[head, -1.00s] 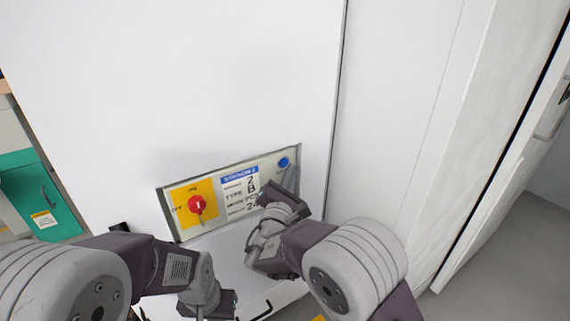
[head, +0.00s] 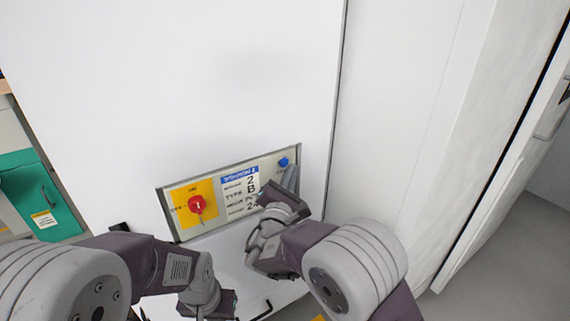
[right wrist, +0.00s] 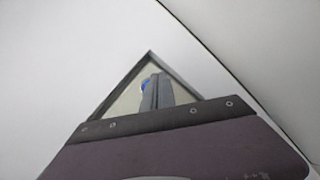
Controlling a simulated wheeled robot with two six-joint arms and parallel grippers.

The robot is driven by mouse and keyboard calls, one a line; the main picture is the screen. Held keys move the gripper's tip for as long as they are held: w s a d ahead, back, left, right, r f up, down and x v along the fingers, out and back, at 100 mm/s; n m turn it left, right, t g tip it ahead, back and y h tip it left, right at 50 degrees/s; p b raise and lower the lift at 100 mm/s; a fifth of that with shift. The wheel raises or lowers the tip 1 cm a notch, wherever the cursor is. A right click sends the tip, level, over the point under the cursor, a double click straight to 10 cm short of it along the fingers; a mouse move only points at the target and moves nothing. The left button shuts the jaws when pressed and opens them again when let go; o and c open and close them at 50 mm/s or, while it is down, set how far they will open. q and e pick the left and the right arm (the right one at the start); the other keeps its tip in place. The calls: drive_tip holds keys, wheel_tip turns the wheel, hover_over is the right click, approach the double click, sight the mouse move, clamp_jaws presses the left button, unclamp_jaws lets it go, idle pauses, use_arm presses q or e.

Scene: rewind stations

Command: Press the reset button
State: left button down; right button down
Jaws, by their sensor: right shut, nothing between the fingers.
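The blue reset button (head: 283,162) sits at the upper right corner of a framed control panel (head: 212,215) on a white cabinet front. My right gripper (head: 291,179) is shut and empty, its fingertips just below and to the right of the button in the head view. In the right wrist view the shut fingers (right wrist: 157,88) partly cover the button (right wrist: 145,85). I cannot tell whether they touch it. My left gripper (head: 218,303) is low in the head view, away from the button, and its jaws do not show clearly.
A red rotary knob (head: 196,205) on a yellow plate and a label card (head: 240,190) share the panel. A black handle (head: 262,312) lies below. A green unit (head: 38,190) stands at the left. The white cabinet front above the panel is clear.

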drive_tip(key=shift+w+a, duration=0.25)
drive_tip(key=shift+w, duration=0.1)
drive_tip(key=shift+w+a+b, duration=0.25)
drive_tip(key=shift+w+b, duration=0.05)
drive_tip(key=shift+b, duration=0.05)
idle(0.6)
idle(0.4)
drive_tip(key=shift+s+d+b, duration=0.45)
drive_tip(key=shift+s+b, duration=0.05)
drive_tip(key=shift+s, duration=0.1)
